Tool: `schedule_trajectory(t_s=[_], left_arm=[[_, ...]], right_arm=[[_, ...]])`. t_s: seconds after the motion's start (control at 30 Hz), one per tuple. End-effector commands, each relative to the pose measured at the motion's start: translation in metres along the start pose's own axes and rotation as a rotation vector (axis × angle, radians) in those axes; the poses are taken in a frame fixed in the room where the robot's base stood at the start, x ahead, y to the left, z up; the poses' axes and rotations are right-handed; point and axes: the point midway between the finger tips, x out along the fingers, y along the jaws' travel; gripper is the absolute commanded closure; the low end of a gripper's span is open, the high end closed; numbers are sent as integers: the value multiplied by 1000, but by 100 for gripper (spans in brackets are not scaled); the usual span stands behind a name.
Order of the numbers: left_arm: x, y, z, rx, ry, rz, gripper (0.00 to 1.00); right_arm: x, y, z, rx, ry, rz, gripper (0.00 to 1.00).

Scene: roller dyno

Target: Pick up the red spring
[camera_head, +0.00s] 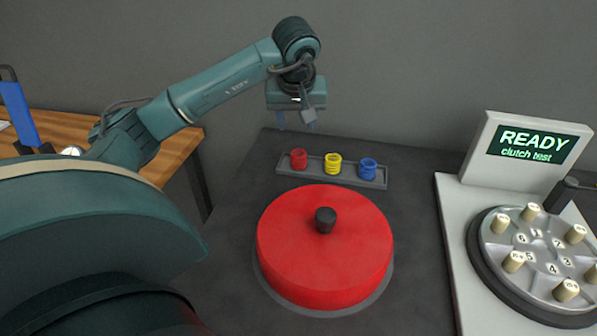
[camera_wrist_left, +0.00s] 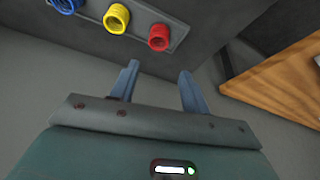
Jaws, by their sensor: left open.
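The red spring (camera_head: 299,159) stands at the left end of a grey tray (camera_head: 314,175) on the dark table in the head view. In the left wrist view the red spring (camera_wrist_left: 160,38) is beyond the fingertips, near the end of the tray. My left gripper (camera_head: 296,124) is open and empty, above and behind the tray, near its left end. Its two blue fingers (camera_wrist_left: 158,72) are spread apart in the left wrist view, with nothing between them. My right gripper does not show.
A yellow spring (camera_head: 333,164) and a blue spring (camera_head: 368,169) share the tray. A large red round cover with a black knob (camera_head: 325,250) stands in front. A clutch test machine (camera_head: 455,240) reading "READY" is at right. A wooden table (camera_head: 178,150) is at left.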

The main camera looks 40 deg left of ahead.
Motion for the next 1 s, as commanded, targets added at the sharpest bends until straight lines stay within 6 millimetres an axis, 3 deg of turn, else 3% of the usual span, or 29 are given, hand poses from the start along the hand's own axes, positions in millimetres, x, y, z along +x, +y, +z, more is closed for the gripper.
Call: schedule_trajectory(t_s=[0.4,0.67,1.0], left_arm=[[66,0,2,-1,-4,-1,54],[87,1,2,0,-1,0,54],[131,4,3,0,-1,0,54]], right_arm=[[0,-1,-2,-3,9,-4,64],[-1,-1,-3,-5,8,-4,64],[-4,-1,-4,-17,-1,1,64]])
